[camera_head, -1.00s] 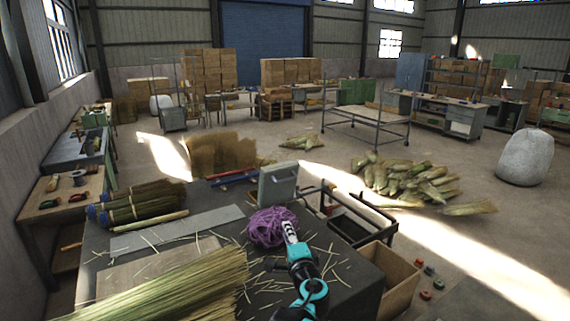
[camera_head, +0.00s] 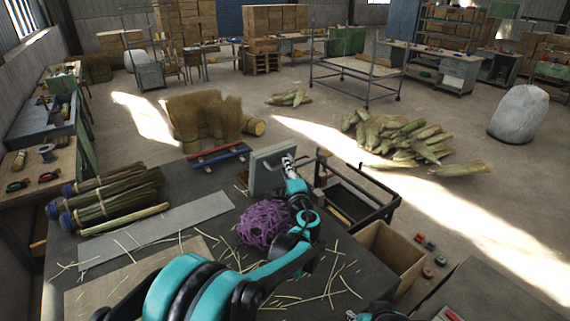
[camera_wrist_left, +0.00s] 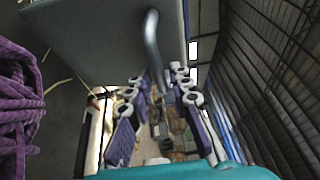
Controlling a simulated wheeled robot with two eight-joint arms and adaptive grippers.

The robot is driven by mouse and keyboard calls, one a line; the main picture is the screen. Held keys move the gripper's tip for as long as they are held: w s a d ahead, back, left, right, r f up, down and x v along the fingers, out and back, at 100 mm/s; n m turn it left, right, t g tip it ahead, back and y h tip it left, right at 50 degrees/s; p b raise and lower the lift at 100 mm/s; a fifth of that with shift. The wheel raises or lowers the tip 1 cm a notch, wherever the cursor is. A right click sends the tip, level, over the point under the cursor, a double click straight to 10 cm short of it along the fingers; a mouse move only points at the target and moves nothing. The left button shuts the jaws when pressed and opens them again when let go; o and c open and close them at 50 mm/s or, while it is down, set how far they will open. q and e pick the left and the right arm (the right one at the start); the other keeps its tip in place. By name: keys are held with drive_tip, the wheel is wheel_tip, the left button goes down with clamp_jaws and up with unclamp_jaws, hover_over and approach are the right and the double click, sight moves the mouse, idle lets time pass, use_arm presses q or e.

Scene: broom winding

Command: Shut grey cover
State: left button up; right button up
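The grey cover (camera_head: 262,176) stands upright at the far edge of the dark table, beside a black frame. My left gripper (camera_head: 289,162) is at the right part of its face. In the left wrist view the cover (camera_wrist_left: 100,40) fills the upper left, and its curved grey handle (camera_wrist_left: 152,45) reaches down toward the space between my left fingers (camera_wrist_left: 160,105). The fingers are apart, with the handle's lower end near their tips. I cannot tell whether they touch it. Only a bit of my right arm shows at the bottom edge of the head view; its fingers are hidden.
A purple twine ball (camera_head: 265,223) sits just in front of the cover, close to my left forearm; it also shows in the left wrist view (camera_wrist_left: 18,105). Tied broom bundles (camera_head: 110,198) lie at left. An open cardboard box (camera_head: 393,255) stands at right. Loose straws litter the table.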

use_arm(q)
drive_tip(key=shift+x, duration=1.15)
drive_tip(key=shift+s, duration=0.1)
clamp_jaws()
